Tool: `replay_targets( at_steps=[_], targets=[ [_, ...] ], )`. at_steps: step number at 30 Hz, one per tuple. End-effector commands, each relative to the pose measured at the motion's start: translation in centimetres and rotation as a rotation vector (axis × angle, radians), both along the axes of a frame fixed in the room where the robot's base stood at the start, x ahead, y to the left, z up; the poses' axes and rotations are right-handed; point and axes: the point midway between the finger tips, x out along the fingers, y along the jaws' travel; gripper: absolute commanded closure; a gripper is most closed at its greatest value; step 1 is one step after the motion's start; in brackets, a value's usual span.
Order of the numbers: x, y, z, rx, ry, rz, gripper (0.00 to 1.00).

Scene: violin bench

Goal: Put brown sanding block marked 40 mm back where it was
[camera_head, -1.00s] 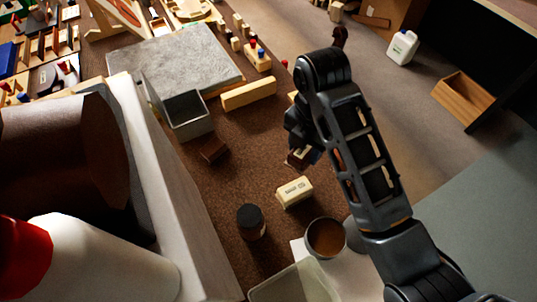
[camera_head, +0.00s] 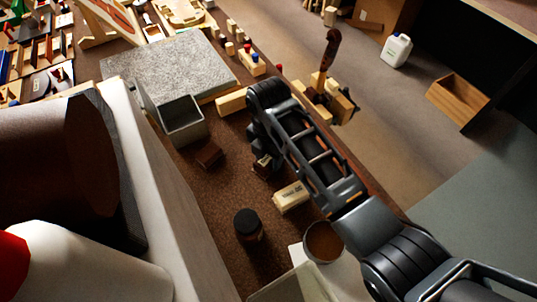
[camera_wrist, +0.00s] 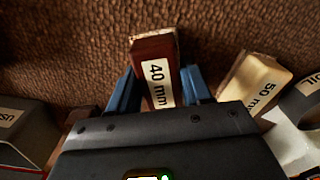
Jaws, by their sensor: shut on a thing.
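The brown sanding block marked 40 mm (camera_wrist: 156,72) stands between the two blue fingers of my gripper (camera_wrist: 159,86) in the wrist view, its white label facing the camera. My gripper is shut on it. In the head view my gripper (camera_head: 262,165) is low over the brown bench top, left of the cream block (camera_head: 291,197). The held block is mostly hidden there by my arm. I cannot tell whether it touches the bench. The cream block, marked 50 mm, also shows at right in the wrist view (camera_wrist: 258,80).
Another brown block (camera_head: 210,155) lies beside an open grey box (camera_head: 182,125). A dark-lidded jar (camera_head: 248,225) and a round brown-filled cup (camera_head: 323,241) stand nearer. A grey stone slab (camera_head: 165,65) and a wooden bar (camera_head: 231,101) lie farther back.

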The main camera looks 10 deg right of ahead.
Motion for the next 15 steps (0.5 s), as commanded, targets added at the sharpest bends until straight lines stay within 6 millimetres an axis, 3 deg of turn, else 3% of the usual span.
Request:
replay_targets(
  at_steps=[9,10,15],
  targets=[
    [-0.01,0.01,-0.30,0.000,0.000,0.000,0.80],
    [-0.01,0.01,-0.26,0.000,0.000,0.000,0.49],
    [-0.02,0.01,-0.23,0.000,0.000,0.000,0.33]
  ],
)
